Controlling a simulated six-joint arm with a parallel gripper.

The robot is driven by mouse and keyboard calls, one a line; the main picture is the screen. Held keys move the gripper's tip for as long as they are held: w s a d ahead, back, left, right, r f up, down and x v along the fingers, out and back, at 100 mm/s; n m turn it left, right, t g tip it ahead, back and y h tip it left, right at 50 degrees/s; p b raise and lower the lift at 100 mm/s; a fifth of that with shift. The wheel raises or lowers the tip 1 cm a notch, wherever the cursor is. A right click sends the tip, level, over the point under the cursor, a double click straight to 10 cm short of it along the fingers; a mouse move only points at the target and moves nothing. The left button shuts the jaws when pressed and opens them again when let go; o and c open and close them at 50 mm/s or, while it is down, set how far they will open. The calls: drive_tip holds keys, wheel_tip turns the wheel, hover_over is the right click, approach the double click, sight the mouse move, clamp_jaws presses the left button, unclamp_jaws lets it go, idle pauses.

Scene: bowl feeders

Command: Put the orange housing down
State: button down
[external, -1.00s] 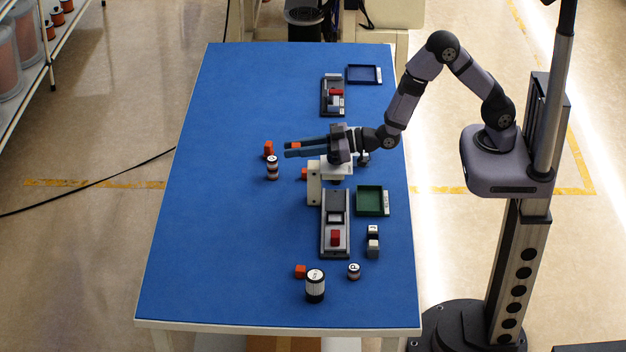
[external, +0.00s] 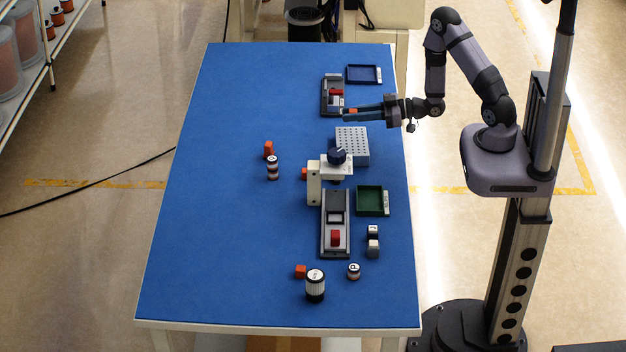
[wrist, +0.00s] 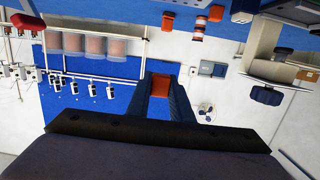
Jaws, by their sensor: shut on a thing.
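My gripper (external: 347,113) is shut on the orange housing (external: 352,111), which shows as a small orange block between the fingertips. In the wrist view the orange housing (wrist: 160,85) sits between the two dark fingers (wrist: 160,92). The gripper points left, roughly level, above the far right part of the blue table, by the near end of the far fixture (external: 326,98). I cannot tell how high the housing is above the table. Other orange blocks lie on the table: one left of centre (external: 268,149), one beside the white press (external: 304,173), and one near the front (external: 300,271).
A blue tray (external: 379,75) lies right of the far fixture. A grey perforated block (external: 361,146), the white press with dark knob (external: 314,187), a green tray (external: 369,213) and the near fixture (external: 326,250) stand nearer. Striped cylinders stand about. The table's left side is clear.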

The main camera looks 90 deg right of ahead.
drive_tip(key=shift+s+d, duration=0.5)
drive_tip(key=shift+s, duration=1.35)
hover_over(364, 145)
drive_tip(key=shift+d+f, duration=0.15)
drive_tip(key=shift+f, duration=3)
drive_tip(key=shift+f, duration=0.15)
drive_tip(key=shift+f, duration=1.7)
drive_tip(key=shift+f, duration=0.2)
drive_tip(key=c, duration=1.6)
unclamp_jaws()
drive_tip(key=shift+r, duration=0.1)
